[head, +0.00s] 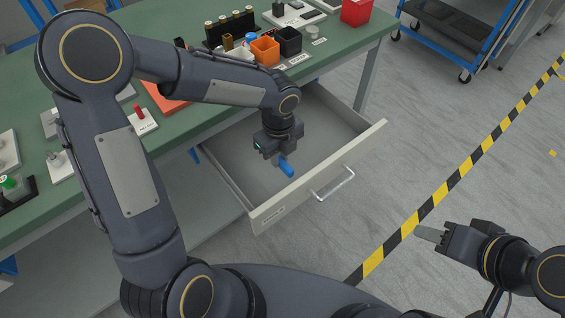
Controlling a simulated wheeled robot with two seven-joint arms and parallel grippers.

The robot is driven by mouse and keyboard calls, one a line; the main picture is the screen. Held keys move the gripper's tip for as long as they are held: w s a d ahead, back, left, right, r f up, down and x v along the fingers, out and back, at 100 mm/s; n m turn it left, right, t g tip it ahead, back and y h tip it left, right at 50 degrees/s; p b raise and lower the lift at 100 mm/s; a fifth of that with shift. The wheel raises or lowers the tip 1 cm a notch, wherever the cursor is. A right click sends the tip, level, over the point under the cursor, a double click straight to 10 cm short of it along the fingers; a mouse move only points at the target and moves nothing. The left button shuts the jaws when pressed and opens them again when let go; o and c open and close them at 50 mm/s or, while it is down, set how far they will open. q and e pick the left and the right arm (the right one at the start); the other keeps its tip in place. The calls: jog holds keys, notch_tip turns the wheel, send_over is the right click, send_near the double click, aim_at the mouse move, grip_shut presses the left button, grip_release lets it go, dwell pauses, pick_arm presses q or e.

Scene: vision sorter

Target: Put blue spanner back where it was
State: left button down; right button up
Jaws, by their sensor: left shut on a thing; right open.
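The blue spanner (286,168) is a small blue piece below my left gripper (279,155). The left gripper is shut on it and holds it over the open drawer (319,158) under the green workbench. Only part of the spanner shows; the gripper hides the rest. I cannot tell whether it touches the drawer floor. My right gripper (428,234) is open and empty at the lower right, over the grey floor, away from the bench.
The green bench (343,42) carries a red box (356,11), an orange bin (265,50), a black bin (289,41) and a red push-button block (142,119). A blue trolley (470,50) stands at the back right. The floor right of the drawer is clear.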

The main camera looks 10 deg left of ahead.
aim_at(283, 162)
pick_arm(q)
jog(key=w+f, duration=0.2)
jog(key=shift+w+d+f, duration=0.1)
jog(key=shift+d+f, duration=0.05)
jog(key=shift+f, duration=0.15)
jog(key=shift+w+f+b, duration=0.1)
jog(key=shift+f+b, duration=0.45)
jog(key=shift+f, duration=1.05)
jog(key=shift+f, duration=0.15)
jog(key=c, duration=1.4)
grip_release()
jog(key=shift+o, duration=0.2)
